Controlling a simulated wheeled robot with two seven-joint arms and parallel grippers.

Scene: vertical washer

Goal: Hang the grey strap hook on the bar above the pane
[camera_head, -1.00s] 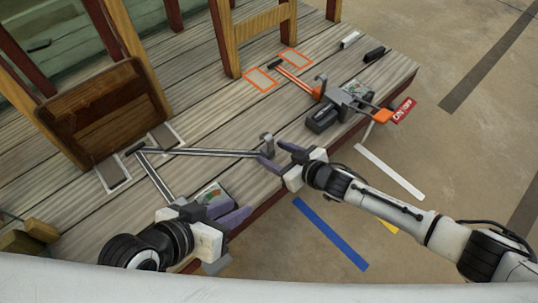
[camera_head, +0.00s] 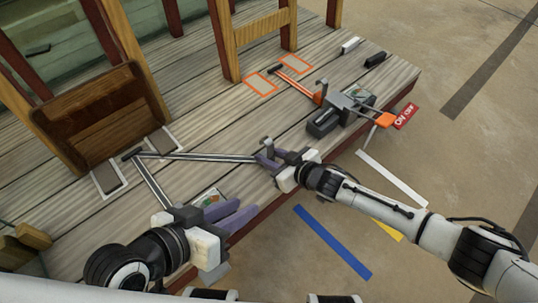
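The grey strap hook (camera_head: 267,144) stands at the right end of a long grey strap (camera_head: 205,156) on the plank deck. The strap runs left to a corner, where a second grey length (camera_head: 153,180) runs down toward my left gripper. My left gripper (camera_head: 246,206) is open and empty above the deck's front edge. A greenish glass pane (camera_head: 60,42) shows at the upper left behind wooden posts. I cannot make out the bar above it.
An orange strap (camera_head: 298,85) with a grey ratchet (camera_head: 334,116) lies at the right end of the deck (camera_head: 200,95). A brown wooden box (camera_head: 98,118) stands at the left. Wooden frame legs (camera_head: 222,42) rise at the back. Middle planks are clear.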

